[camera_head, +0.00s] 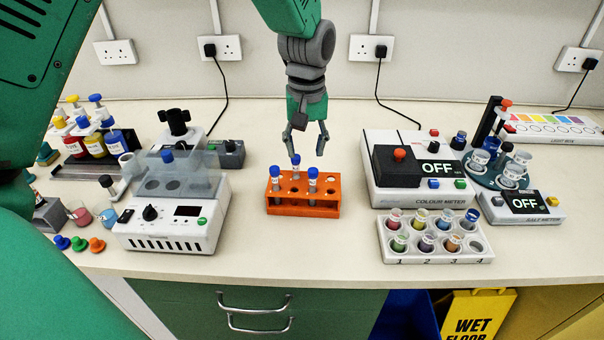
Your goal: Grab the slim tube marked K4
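An orange rack (300,208) stands on the middle of the bench. It holds three slim tubes with blue caps: a front left tube (276,187), a front right tube (312,187) and a back tube (296,163). All look upright. Their labels are too small to read, so I cannot tell which is K4. My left gripper (306,142) points down just above and behind the rack. Its two fingers are apart with nothing between them. The back tube's cap is just below the left finger in the picture. My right gripper is not in view.
A white device with a clear lid (165,228) stands left of the rack. The colour meter (425,195) and a white tray of several numbered pots (385,243) stand right. Small coloured caps (79,243) lie front left. Bench between rack and front edge is clear.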

